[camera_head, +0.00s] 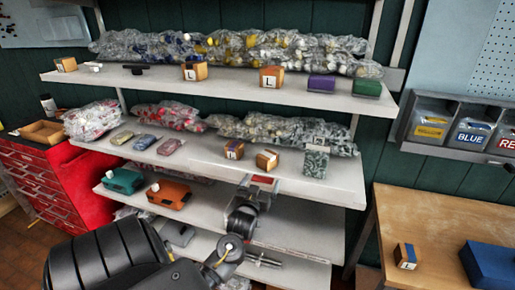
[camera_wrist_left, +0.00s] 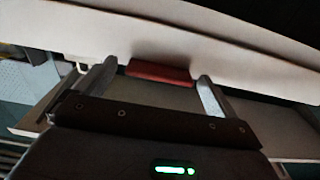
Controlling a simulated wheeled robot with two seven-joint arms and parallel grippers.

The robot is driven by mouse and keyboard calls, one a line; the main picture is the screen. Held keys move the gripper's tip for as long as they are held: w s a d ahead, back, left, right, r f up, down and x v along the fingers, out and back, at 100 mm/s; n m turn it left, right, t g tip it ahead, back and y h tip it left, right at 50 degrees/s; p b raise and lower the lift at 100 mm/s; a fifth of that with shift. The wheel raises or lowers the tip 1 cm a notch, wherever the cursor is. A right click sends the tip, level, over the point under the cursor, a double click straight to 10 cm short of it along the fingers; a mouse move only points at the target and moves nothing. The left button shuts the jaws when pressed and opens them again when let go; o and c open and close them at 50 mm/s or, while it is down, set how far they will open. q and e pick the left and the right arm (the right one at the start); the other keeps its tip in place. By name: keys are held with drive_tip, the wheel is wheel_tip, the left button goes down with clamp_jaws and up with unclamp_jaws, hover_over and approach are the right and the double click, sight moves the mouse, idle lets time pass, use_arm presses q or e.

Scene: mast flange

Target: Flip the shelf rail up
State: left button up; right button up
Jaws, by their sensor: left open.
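A short red bar (camera_head: 262,180), which may be a grip on the shelf rail, shows at the front edge of the middle shelf (camera_head: 325,187). My left gripper (camera_head: 259,184) reaches up to it from below and in front. In the left wrist view, the fingers of the left gripper (camera_wrist_left: 157,74) stand wide apart, one near each end of the red bar (camera_wrist_left: 158,72). The bar lies just beyond the fingertips, under a pale shelf edge (camera_wrist_left: 200,45). I cannot tell whether the fingers touch it. My right gripper is not in view.
The upper shelf (camera_head: 140,84) holds boxes and bagged goods. An orange case (camera_head: 169,194) and a teal case (camera_head: 123,181) sit on the lower shelf at left. A red tool cabinet (camera_head: 85,185) stands left; a wooden table (camera_head: 440,210) with a blue box (camera_head: 490,264) stands right.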

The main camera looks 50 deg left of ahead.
use_arm(q)
drive_tip(key=b+v, duration=0.3)
drive_tip(key=v, duration=0.7)
drive_tip(key=shift+s, duration=0.15)
drive_tip(key=shift+d, duration=0.1)
drive_tip(key=w+d+f+m+g+h, duration=0.1)
drive_tip(key=d+f+m+g+h, duration=0.15)
drive_tip(key=f, duration=0.95)
drive_tip(key=d+f+m+g+h, duration=0.1)
drive_tip(key=d+f+h, duration=0.15)
drive_tip(key=f, duration=1.05)
drive_tip(key=s+d+f+m+g+h+b, duration=0.1)
drive_tip(key=s+d+f+g, duration=0.2)
drive_tip(key=f, duration=0.6)
drive_tip(key=s+d+f+m+h+b, duration=0.1)
drive_tip(key=s+d+f, duration=0.3)
drive_tip(key=f, duration=0.4)
drive_tip(key=s+d+f+m+g+h+b, duration=0.1)
drive_tip(key=s+d+f+g, duration=0.1)
drive_tip(key=s+f, duration=0.5)
drive_tip(key=s+d+f+m+g+h+b, duration=0.1)
drive_tip(key=s+d+f+g, duration=0.2)
drive_tip(key=s+f, duration=0.4)
drive_tip(key=s+d+f+m+g+b, duration=0.1)
drive_tip(key=s+d+f+g, duration=0.2)
drive_tip(key=s+f, duration=0.5)
drive_tip(key=s, duration=0.8)
drive_tip(key=shift+s+d+h, duration=0.25)
drive_tip(key=shift+d+h, duration=0.05)
drive_tip(key=shift+h, duration=0.1)
